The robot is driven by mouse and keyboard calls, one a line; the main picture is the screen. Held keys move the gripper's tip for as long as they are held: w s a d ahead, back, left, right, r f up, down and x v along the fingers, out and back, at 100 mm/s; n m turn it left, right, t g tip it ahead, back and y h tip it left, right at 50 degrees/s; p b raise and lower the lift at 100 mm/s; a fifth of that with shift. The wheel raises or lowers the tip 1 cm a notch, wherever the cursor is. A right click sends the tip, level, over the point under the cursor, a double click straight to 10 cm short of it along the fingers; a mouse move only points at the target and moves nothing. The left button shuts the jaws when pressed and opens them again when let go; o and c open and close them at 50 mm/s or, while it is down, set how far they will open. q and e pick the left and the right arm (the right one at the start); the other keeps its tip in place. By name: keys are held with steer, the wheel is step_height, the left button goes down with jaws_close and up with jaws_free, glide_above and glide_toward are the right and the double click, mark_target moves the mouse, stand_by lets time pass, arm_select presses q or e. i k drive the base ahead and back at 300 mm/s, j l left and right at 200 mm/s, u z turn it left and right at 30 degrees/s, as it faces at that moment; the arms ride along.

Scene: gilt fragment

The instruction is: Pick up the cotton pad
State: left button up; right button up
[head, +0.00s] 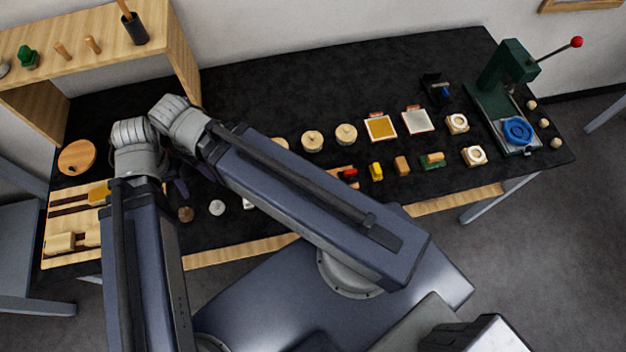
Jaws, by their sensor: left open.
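A small white round piece (217,207) lies on the black table top near the front edge; it looks like the cotton pad, but it is too small to be sure. My left gripper (178,187) shows only in part as dark fingers beside my grey arm joints, to the left of the white piece and apart from it. It is open, and I see nothing held in it. Another whitish piece (247,203) is partly hidden behind my arm link. My right gripper is not in view.
A brown knob (186,214) lies close to the left of the white piece. A wooden tray (62,222) and a round wooden disc (77,157) are at the left. Round lids, small blocks and a green lever press (507,67) stand to the right. The table's back middle is clear.

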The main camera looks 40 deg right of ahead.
mark_target(217, 207)
steer(key=k+j+z, duration=0.1)
steer(key=k+z, duration=0.65)
steer(key=k, duration=0.05)
